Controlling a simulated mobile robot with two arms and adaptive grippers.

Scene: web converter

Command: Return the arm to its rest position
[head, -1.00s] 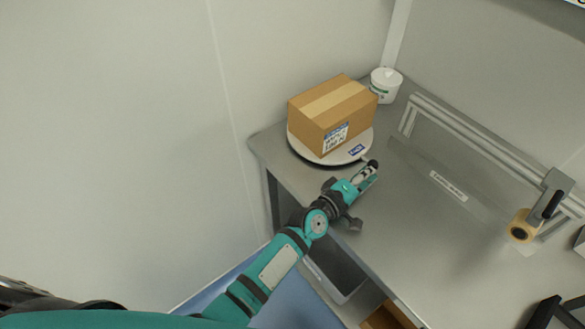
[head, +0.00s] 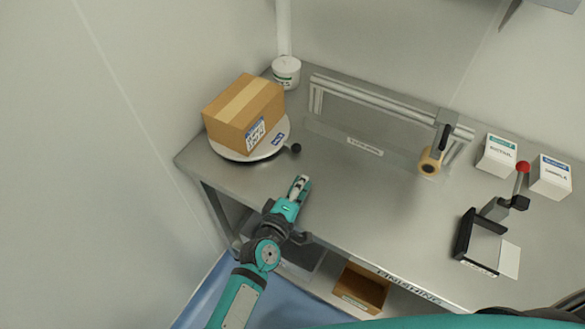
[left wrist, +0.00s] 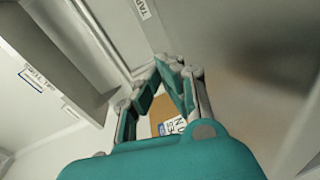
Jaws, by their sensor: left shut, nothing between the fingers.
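My left gripper (head: 300,184) is shut and empty. In the head view it is over the front left part of the metal table (head: 340,205), in front of the round turntable (head: 270,148) and apart from it. A taped cardboard box (head: 244,112) with a printed label sits on the turntable. In the left wrist view my left gripper's fingers (left wrist: 170,68) come together at their tips, and part of the box (left wrist: 168,115) shows between the finger links. My right gripper is not in view.
A metal rail frame (head: 385,105) with a tape roll (head: 429,161) runs along the back. Two small white cartons and a dark fixture (head: 480,240) stand at right. Bins (head: 362,288) sit below the table. The table's middle is clear.

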